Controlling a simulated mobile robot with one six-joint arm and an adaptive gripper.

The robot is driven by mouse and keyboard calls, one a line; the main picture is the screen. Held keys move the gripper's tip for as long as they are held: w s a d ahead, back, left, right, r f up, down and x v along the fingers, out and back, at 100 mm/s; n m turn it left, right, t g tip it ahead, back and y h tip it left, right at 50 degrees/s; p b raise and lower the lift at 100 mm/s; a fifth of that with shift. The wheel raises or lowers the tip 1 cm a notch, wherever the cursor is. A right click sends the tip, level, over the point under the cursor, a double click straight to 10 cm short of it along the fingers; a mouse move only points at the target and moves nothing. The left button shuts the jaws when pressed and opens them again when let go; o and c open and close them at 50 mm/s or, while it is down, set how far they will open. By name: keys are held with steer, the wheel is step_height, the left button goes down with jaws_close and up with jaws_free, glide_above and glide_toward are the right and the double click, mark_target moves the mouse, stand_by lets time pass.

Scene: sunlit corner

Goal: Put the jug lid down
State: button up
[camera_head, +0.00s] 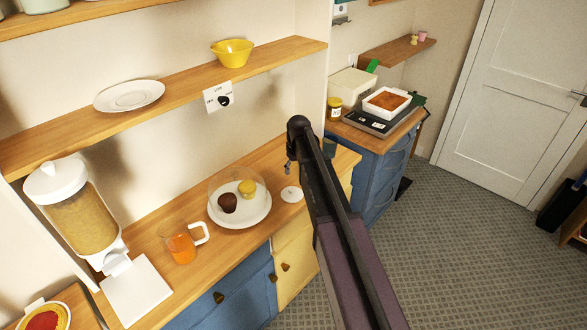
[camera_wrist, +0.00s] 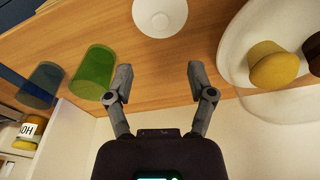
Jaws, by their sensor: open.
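The jug lid (camera_head: 292,194) is a small white disc with a raised centre. It lies on the wooden counter to the right of the white plate, and it also shows at the top edge of the wrist view (camera_wrist: 160,17). My gripper (camera_wrist: 160,78) is open with nothing between its fingers, apart from the lid. In the head view my gripper (camera_head: 290,167) is small and partly hidden by my arm. A glass jug (camera_head: 181,247) with orange liquid and a white handle stands on the counter, left of the plate; its top looks uncovered.
A green glass (camera_wrist: 95,72) and a blue glass (camera_wrist: 41,85) stand left of my fingers in the wrist view. A white plate (camera_head: 240,219) with a brown and a yellow muffin is close by. A cereal dispenser (camera_head: 80,212) stands left; a wooden shelf (camera_head: 190,85) runs above.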

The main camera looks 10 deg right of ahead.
steer(key=shift+s, duration=0.1)
stand_by(0.3)
steer(key=s+m+g, duration=0.1)
steer(key=s+m, duration=0.3)
steer(key=s, duration=2.3)
steer(key=shift+s+a+h, duration=0.15)
steer(key=shift+a+h, duration=0.15)
steer(key=shift+a, duration=0.15)
